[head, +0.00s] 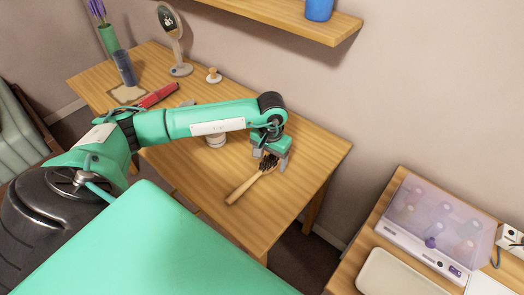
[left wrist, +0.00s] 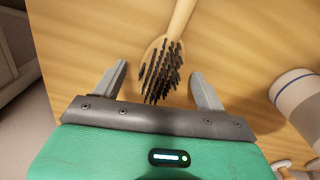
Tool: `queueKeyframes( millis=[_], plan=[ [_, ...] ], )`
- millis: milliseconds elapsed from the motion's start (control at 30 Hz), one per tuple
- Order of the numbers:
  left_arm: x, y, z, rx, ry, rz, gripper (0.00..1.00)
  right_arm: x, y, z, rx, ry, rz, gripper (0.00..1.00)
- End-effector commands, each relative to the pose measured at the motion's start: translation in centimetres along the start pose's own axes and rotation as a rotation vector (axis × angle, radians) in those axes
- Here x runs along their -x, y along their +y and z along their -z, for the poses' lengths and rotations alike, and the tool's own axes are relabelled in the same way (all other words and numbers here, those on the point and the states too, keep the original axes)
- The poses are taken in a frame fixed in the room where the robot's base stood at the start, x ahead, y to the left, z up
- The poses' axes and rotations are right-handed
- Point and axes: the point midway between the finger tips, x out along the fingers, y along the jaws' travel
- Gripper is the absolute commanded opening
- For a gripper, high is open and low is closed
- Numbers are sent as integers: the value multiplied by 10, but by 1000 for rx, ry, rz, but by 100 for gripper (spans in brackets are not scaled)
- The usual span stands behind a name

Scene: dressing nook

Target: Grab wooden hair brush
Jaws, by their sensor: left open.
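The wooden hair brush (head: 246,184) lies on the wooden table (head: 309,165), its handle pointing toward the lower left in the head view. Its dark bristles face up. My left gripper (head: 270,162) is above the bristle end, partly covering it. In the left wrist view the brush (left wrist: 178,22) has its bristles between the two open fingers of the gripper (left wrist: 162,88), with a gap on both sides. The handle runs away toward the top of that view. My right gripper is not in view.
A striped white jar (left wrist: 298,98) stands beside the gripper. A shelf (head: 285,14) overhangs behind. The table's right end is clear.

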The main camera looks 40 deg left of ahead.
Motion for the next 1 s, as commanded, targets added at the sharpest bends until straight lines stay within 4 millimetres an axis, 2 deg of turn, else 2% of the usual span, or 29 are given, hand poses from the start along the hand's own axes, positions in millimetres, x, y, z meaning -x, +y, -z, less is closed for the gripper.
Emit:
queueKeyframes(
  millis=[33, 200, 267, 300, 567, 733, 867, 1000],
  plan=[
    [0, 0, 0, 0, 0, 0, 72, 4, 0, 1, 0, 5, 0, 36],
    [0, 0, 0, 0, 0, 0, 38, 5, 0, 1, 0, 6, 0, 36],
    [0, 0, 0, 0, 0, 0, 27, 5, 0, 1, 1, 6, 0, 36],
    [0, 0, 0, 0, 0, 0, 24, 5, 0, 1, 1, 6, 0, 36],
    [2, 0, 0, 0, 0, 0, 24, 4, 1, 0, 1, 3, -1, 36],
    [12, -1, 1, 0, 1, 1, 24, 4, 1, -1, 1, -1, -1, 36],
    [31, 0, 1, -1, 3, 1, 24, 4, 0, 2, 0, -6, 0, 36],
    [66, -1, 2, -1, 7, 0, 24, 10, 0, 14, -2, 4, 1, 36]
  ],
)
